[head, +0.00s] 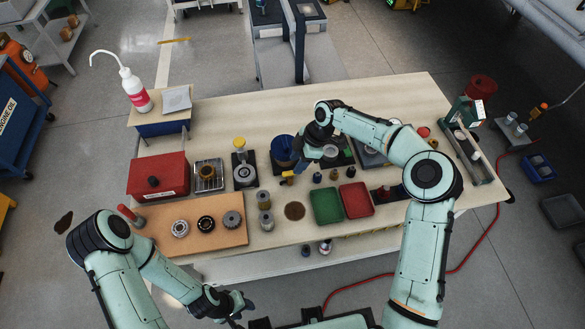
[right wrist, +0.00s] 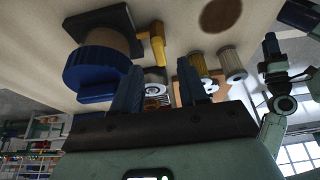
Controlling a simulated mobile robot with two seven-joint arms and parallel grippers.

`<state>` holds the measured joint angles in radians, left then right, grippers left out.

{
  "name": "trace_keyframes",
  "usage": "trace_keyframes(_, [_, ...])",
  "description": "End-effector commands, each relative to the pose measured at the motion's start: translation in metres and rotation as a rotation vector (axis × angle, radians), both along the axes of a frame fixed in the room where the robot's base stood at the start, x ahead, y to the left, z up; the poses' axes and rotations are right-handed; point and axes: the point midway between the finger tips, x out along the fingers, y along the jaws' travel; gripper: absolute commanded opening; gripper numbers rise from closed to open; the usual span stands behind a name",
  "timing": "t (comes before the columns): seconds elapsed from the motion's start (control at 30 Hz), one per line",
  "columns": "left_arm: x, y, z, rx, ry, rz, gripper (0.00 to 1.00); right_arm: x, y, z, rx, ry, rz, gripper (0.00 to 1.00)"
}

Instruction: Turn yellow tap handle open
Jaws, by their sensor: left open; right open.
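The yellow tap handle (head: 287,174) shows low at the front of a blue container (head: 283,150) on the table. In the right wrist view the yellow tap (right wrist: 155,45) stands out beside the blue-rimmed container (right wrist: 95,68). My right gripper (head: 296,171) is close to the tap, and its arm hides part of the container's surroundings. In the right wrist view its two dark blue fingers (right wrist: 160,85) are apart with nothing held between them. The tap lies beyond the fingertips; I cannot tell if they touch. My left gripper (head: 238,308) is open and empty in front of the table.
A red box (head: 158,175) stands at the left of the table. Small metal cylinders (head: 264,200) and a brown disc (head: 295,211) lie in front. A wooden board (head: 190,240) carries round parts. The back right tabletop is clear.

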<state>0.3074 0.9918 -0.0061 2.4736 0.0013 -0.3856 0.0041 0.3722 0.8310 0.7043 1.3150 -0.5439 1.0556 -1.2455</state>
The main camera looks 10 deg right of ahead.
Motion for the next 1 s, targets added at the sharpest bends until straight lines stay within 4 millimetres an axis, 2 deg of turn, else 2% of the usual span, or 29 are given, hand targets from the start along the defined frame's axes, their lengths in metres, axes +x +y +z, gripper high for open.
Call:
trace_keyframes(0.1, [0.0,0.0,-0.001,0.0,0.0,0.0,0.43,0.0,0.009,-0.02,0.001,0.001,0.002,0.43])
trace_keyframes(0.3, [0.0,0.0,-0.001,0.0,0.0,0.0,0.43,0.0,0.016,-0.039,0.0,0.0,0.0,0.43])
trace_keyframes(0.67, [0.0,0.0,-0.001,0.0,0.0,0.0,0.43,0.0,0.018,-0.042,0.0,-0.001,0.0,0.43])
trace_keyframes(0.7, [0.0,0.0,-0.001,0.0,0.0,0.0,0.43,0.0,0.018,-0.042,0.0,-0.001,0.0,0.3])
trace_keyframes(0.8, [0.0,0.0,-0.001,0.0,0.0,0.0,0.43,0.0,0.018,-0.042,0.0,-0.001,0.0,0.0])
trace_keyframes(1.0, [-0.001,0.0,-0.001,0.0,0.0,0.0,0.43,0.0,0.017,-0.042,-0.001,-0.001,-0.004,0.0])
